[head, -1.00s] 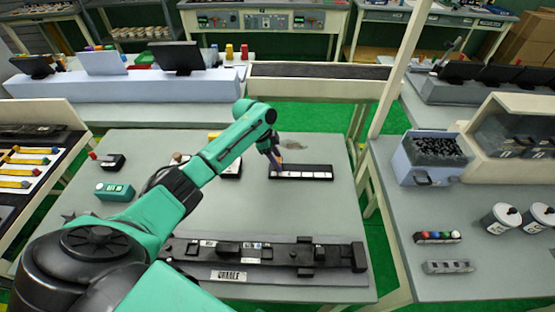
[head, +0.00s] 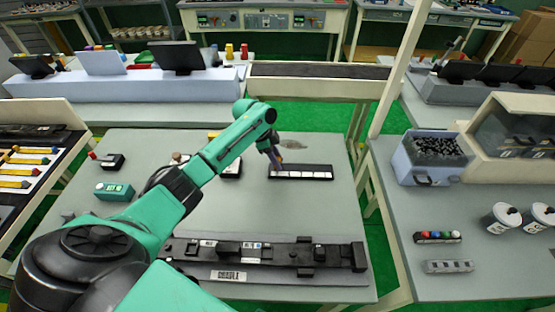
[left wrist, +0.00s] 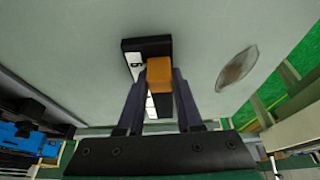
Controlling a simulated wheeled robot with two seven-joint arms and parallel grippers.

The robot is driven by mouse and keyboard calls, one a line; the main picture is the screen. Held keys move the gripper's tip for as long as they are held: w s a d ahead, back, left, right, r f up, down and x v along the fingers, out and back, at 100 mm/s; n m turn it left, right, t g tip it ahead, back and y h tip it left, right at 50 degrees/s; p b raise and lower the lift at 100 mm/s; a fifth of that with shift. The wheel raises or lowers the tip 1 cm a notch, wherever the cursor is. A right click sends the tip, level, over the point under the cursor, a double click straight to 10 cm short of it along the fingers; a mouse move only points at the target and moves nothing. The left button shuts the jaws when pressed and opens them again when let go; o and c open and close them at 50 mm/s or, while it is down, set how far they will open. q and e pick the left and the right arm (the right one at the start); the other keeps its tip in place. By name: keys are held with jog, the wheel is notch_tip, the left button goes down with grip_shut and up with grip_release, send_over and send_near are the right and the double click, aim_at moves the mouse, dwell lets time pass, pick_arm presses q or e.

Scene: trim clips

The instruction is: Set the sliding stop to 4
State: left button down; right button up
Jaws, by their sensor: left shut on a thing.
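A black strip (head: 318,172) with a row of white marked cells lies on the grey table, right of its middle. In the left wrist view, the strip's black end (left wrist: 146,45) shows beyond my fingers, with one dark numeral, seemingly a 5, on a white cell near it. An orange block (left wrist: 160,72), which looks like the sliding stop, sits over the strip between my fingertips. My left gripper (head: 274,160) is shut on this block at the strip's left part. The other numerals are too small or hidden, so the stop's exact setting cannot be read.
A long black rail fixture (head: 330,256) labelled "CRADLE" lies along the table's front. A green box (head: 115,191) and a small black block (head: 113,161) stand at the left. A brown oval mark (left wrist: 237,69) is beside the strip. The table between strip and rail is clear.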

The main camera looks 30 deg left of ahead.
aim_at(294, 167)
dwell(0.6)
pick_arm(q)
jog(key=d, duration=0.1)
jog(key=w+d, duration=0.1)
jog(key=w+d+b, duration=0.1)
jog(key=shift+d, duration=0.4)
jog(key=shift+s+a, duration=0.1)
jog(key=c, duration=0.6)
grip_release()
jog(key=shift+o, duration=0.2)
jog(key=shift+r, duration=0.1)
jog(key=b+v, duration=0.2)
jog(key=v, duration=1.2)
jog(key=shift+r+b, duration=0.25)
jog(key=shift+b, duration=0.15)
jog(key=shift+a, duration=0.1)
